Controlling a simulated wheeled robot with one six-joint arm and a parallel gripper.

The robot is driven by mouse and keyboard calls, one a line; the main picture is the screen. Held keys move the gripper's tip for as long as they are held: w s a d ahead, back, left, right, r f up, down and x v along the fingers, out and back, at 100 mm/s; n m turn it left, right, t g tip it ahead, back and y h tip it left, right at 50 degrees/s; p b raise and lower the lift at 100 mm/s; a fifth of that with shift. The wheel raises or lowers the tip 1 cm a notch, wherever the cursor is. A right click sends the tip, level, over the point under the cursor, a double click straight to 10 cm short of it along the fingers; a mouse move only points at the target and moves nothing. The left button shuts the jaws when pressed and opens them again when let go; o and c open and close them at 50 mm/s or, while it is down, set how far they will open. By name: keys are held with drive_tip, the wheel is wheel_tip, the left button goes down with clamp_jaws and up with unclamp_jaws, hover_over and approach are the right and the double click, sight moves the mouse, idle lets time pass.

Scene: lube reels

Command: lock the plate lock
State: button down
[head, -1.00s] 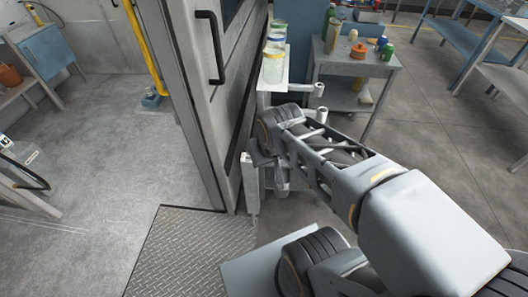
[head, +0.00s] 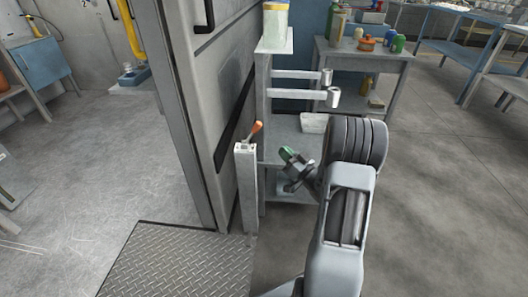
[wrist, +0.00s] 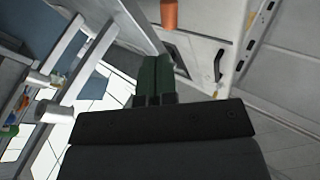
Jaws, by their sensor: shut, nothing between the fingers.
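A narrow grey post (head: 247,190) stands against the large grey panel, by the corner of the tread plate (head: 175,262). A lever with an orange handle (head: 256,128) rises from its top and tilts up to the right. I take this to be the plate lock. My gripper (head: 287,155) has green fingertips, pressed together and empty. It is right of the post, apart from the lever in the picture. In the wrist view the shut fingers (wrist: 155,72) point up the picture, and the orange handle (wrist: 169,14) shows beyond them at the top edge.
A shelf stand (head: 275,45) with two projecting rollers (head: 328,85) is behind the post. A grey workbench (head: 355,58) with bottles is at the back. The floor (head: 430,200) to the right is clear.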

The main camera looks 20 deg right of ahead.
drive_tip(key=s+f+y, duration=0.1)
drive_tip(key=s+f+t+y+b, duration=0.1)
drive_tip(key=f, duration=0.1)
drive_tip(key=shift+s+d+f, duration=0.1)
drive_tip(key=shift+s+d, duration=0.2)
drive_tip(key=shift+d, duration=0.1)
drive_tip(key=b, duration=0.4)
approach(252, 134)
drive_tip(key=w+r, duration=0.5)
drive_tip(key=shift+a, duration=0.25)
drive_tip(key=shift+p, duration=0.3)
